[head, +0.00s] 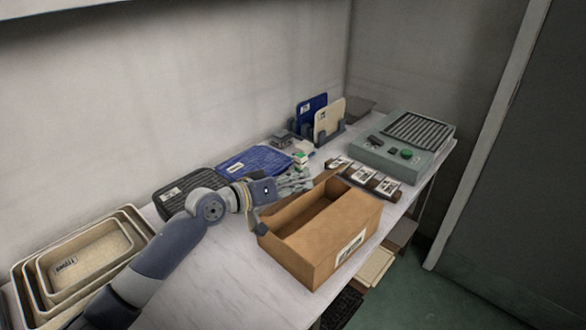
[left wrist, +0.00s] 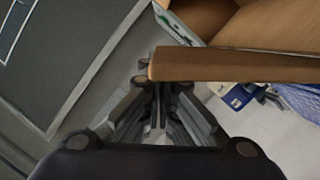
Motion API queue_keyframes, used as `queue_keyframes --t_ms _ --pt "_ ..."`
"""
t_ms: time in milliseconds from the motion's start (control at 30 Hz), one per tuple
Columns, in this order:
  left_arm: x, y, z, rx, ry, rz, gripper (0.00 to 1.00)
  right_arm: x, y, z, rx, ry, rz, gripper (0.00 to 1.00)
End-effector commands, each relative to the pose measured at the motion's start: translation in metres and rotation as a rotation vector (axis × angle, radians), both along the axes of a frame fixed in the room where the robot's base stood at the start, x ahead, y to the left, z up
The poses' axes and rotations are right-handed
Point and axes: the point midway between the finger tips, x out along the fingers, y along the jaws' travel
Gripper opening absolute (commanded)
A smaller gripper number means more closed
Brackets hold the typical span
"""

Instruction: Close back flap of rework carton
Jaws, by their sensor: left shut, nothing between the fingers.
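The rework carton (head: 345,245) is a brown cardboard box on the bench, its top at least partly open, with a white label on its near side. My left gripper (head: 304,181) is shut and empty, just behind the carton's far long edge. In the left wrist view a brown cardboard strip (left wrist: 240,66), which looks like a flap or wall seen edge-on, crosses just beyond the shut fingertips (left wrist: 160,88). I cannot tell whether they touch it. My right gripper is not in view.
Nested beige trays (head: 85,262) stand at the left. A dark panel (head: 185,190) and a blue panel (head: 255,161) lie behind my arm. A rack (head: 330,134) holds upright panels. A grey-green device (head: 400,148) and a strip of labelled cards (head: 365,178) sit at the right.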

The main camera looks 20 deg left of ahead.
Motion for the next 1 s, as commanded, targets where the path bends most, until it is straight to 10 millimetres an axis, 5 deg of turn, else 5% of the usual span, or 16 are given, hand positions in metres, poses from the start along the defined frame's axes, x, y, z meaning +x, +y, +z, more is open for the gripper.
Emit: queue_keyframes --t_ms 633,1000 --pt "-0.014 -0.034 -0.037 0.497 -0.207 -0.001 0.00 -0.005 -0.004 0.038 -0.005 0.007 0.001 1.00" --pt "-0.016 -0.038 -0.050 0.500 -0.206 0.000 0.00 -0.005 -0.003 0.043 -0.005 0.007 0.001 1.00"
